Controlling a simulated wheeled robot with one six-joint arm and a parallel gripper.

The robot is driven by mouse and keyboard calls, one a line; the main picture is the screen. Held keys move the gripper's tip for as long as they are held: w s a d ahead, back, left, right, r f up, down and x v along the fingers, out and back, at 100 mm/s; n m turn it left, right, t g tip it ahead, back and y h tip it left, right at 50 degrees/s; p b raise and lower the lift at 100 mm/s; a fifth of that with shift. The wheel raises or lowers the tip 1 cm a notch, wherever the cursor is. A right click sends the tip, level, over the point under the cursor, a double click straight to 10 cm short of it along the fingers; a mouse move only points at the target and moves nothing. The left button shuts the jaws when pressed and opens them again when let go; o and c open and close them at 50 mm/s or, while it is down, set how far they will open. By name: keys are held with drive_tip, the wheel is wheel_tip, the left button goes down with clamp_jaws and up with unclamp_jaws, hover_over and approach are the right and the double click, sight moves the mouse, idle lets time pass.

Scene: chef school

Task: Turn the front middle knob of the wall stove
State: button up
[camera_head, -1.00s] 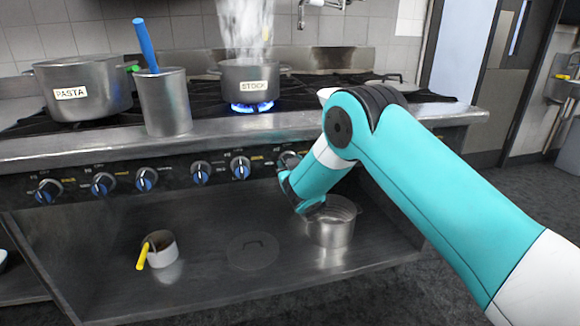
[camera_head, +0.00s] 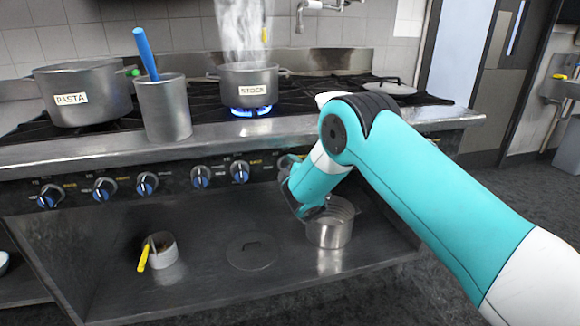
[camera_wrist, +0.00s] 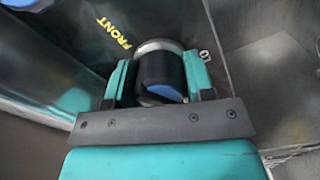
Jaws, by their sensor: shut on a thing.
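The wall stove (camera_head: 225,135) has a row of blue-and-black knobs along its front panel. My gripper (camera_wrist: 160,78) is shut on one black knob (camera_wrist: 159,68) with a blue face and a metal ring, one finger on each side. A yellow "FRONT" label (camera_wrist: 111,32) is beside this knob in the wrist view. In the head view my arm's end is at the right part of the knob row and largely hides the fingers and the held knob. Other knobs, such as one left of my arm (camera_head: 240,172), stand free.
A steaming STOCK pot (camera_head: 249,85) stands over a lit blue flame. A PASTA pot (camera_head: 85,92) and a steel container (camera_head: 163,108) with a blue handle stand left. The lower shelf holds a metal pot (camera_head: 330,228), a lid (camera_head: 251,251) and a small yellow-handled pan (camera_head: 162,247).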

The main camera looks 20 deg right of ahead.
drive_tip(key=n+p, duration=0.1)
drive_tip(key=n, duration=0.1)
drive_tip(key=n+p, duration=0.1)
drive_tip(key=n, duration=0.2)
drive_tip(key=shift+r+n, duration=0.2)
drive_tip(key=shift+n, duration=0.1)
drive_tip(key=shift+n+p, duration=0.8)
drive_tip(key=shift+n, duration=1)
drive_tip(key=o, duration=0.9)
drive_tip(key=shift+s, duration=0.15)
drive_tip(key=s+b, duration=1.6)
drive_tip(key=s, duration=0.1)
drive_tip(key=shift+s, duration=0.1)
